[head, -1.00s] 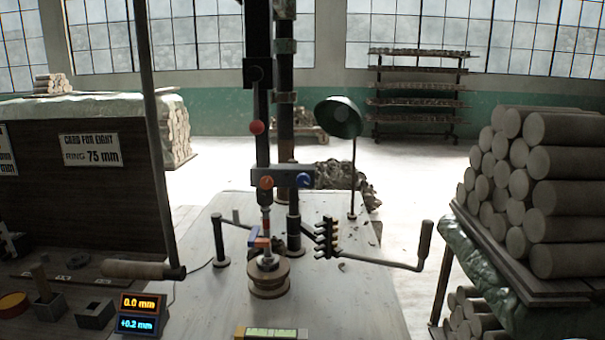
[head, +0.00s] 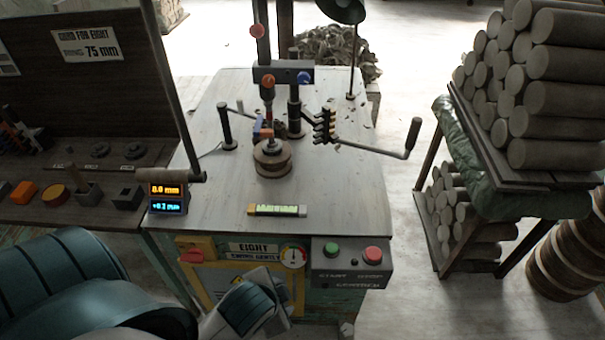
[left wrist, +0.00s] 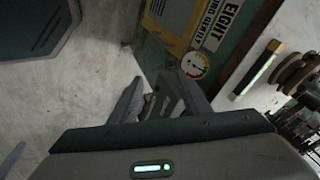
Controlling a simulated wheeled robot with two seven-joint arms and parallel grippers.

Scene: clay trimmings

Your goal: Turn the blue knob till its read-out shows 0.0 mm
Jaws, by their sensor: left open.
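The blue knob (head: 305,77) sits on the right end of the dark crossbar on the machine's column, with an orange knob (head: 267,80) to its left. The two-line read-out (head: 168,191) stands at the table's left edge. Its upper orange line looks like 0.0 mm and its lower blue line like +0.2 mm, slightly blurred. My left arm comes in at the lower left, in front of the machine and well below the knob. In the left wrist view my left gripper (left wrist: 160,97) is open and empty near the machine's front panel. My right gripper is out of view.
A crank handle (head: 412,138) sticks out to the right of the round stack (head: 272,158). A spirit level (head: 277,210) lies near the table's front edge. A tilted rod passes left of the knobs. Stacked clay cylinders (head: 545,90) stand at right. The table's front right is clear.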

